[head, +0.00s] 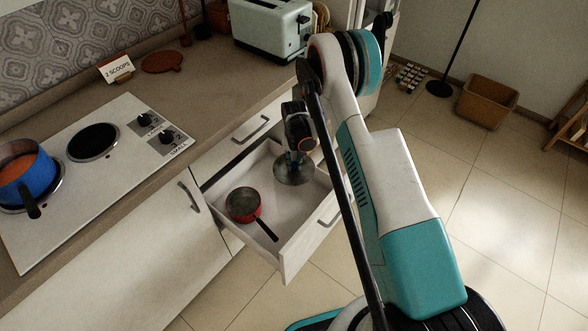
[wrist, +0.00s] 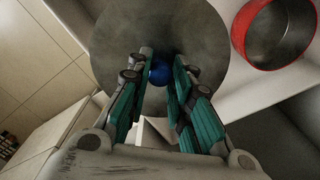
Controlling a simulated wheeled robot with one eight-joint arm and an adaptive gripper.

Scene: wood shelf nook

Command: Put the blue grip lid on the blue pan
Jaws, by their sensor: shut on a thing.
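The blue pan (head: 24,176) stands on the left burner of the cooktop at the far left, with orange contents and a dark handle toward the front. The lid (head: 293,170) is a grey disc at the open drawer. In the wrist view the lid (wrist: 200,30) has a round blue grip (wrist: 160,72). My gripper (wrist: 164,76) is shut on this blue grip, with a teal finger on each side. In the head view my gripper (head: 296,157) is above the lid. I cannot tell whether the lid touches the drawer floor.
A red pan (head: 243,204) lies in the open drawer (head: 300,235), left of the lid; it also shows in the wrist view (wrist: 250,40). The cooktop (head: 95,180) has an empty burner (head: 93,142). A toaster (head: 272,28) and a "2 SCOOPS" card (head: 116,68) stand on the counter.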

